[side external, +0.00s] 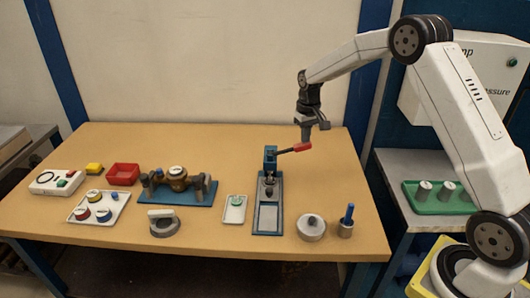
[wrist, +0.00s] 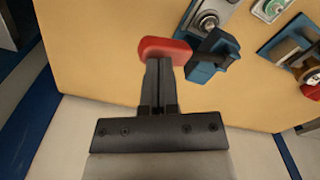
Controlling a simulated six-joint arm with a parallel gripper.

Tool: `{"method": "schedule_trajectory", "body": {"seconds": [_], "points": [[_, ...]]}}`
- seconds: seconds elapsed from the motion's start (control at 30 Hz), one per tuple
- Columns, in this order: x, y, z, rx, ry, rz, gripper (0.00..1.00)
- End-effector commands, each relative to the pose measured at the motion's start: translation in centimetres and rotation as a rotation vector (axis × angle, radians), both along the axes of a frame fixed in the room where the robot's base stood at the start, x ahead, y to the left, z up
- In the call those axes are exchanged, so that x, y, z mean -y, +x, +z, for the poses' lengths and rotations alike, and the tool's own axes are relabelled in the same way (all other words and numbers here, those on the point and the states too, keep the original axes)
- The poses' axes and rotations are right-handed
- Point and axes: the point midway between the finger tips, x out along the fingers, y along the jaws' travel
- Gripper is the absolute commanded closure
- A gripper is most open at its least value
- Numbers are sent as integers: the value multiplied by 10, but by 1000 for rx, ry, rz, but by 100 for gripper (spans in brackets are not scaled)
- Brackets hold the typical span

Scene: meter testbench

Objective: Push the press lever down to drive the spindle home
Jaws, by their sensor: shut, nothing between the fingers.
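The blue press (side external: 270,160) stands on the table with a grey base plate in front. Its dark lever reaches out to the right and ends in a red handle (side external: 303,147). The lever looks close to level, rising slightly toward the handle. A small dark spindle part (side external: 269,181) shows under the press head. My gripper (side external: 307,136) is shut and empty, pointing down just above the red handle. In the wrist view the closed fingertips (wrist: 160,64) overlap the red handle (wrist: 165,50). The blue press head (wrist: 212,56) is to its right. I cannot tell whether the fingertips touch the handle.
A white tray with a green part (side external: 234,208) lies left of the press. A round metal pot (side external: 311,227) and a blue-topped holder (side external: 347,222) stand to its front right. A meter on a blue fixture (side external: 177,186) sits farther left. The table behind the lever is clear.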

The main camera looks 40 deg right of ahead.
Motion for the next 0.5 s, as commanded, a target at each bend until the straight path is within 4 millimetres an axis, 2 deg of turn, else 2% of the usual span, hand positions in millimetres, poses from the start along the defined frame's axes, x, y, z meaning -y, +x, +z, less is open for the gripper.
{"method": "schedule_trajectory", "body": {"seconds": [0.5], "points": [[0,0,-10,-1,0,0,100]]}}
